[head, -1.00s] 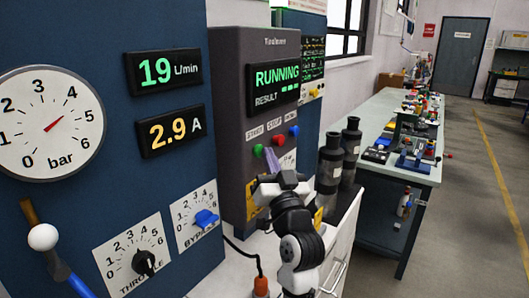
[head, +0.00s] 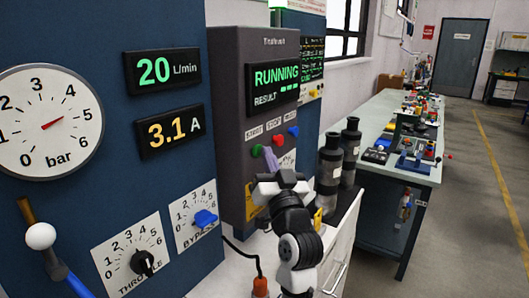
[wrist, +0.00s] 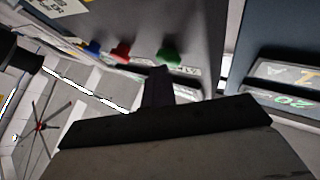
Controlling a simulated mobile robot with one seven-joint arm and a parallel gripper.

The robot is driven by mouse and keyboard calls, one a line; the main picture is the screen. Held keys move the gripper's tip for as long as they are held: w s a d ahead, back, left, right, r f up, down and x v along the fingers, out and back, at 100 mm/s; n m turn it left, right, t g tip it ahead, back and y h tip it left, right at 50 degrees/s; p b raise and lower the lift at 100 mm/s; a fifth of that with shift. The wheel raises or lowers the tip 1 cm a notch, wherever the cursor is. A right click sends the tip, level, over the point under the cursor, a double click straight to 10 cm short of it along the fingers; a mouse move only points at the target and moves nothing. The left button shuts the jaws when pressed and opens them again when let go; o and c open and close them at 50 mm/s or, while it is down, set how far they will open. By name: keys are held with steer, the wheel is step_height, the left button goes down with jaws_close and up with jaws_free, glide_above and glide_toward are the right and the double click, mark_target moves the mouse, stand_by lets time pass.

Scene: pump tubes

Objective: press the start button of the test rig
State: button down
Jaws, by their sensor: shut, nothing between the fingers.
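The test rig (head: 228,120) is a dark grey cabinet whose screen (head: 273,82) reads RUNNING, with RESULT below. Under it are the green start button (head: 257,150), a red button (head: 275,141) and a blue button (head: 293,131). My gripper (head: 270,158) is shut and empty, its purple-grey fingers just right of and below the green button. In the wrist view the fingertips (wrist: 160,72) lie just below the green button (wrist: 168,55), with the red button (wrist: 121,52) to the left. I cannot tell whether they touch the green button.
A blue panel (head: 108,20) on the left carries a pressure gauge (head: 50,122), readouts, and throttle and bypass knobs. Two dark cylinders (head: 329,170) (head: 350,152) stand right of my gripper. A workbench (head: 425,176) with parts stands further right, beside open floor.

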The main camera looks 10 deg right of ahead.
steer(key=s+d+b, duration=0.1)
steer(key=s+d, duration=0.2)
steer(key=s, duration=0.1)
steer(key=shift+d+f+b, duration=0.15)
steer(key=shift+d+b, duration=0.2)
steer(key=shift+b, duration=0.05)
stand_by(0.5)
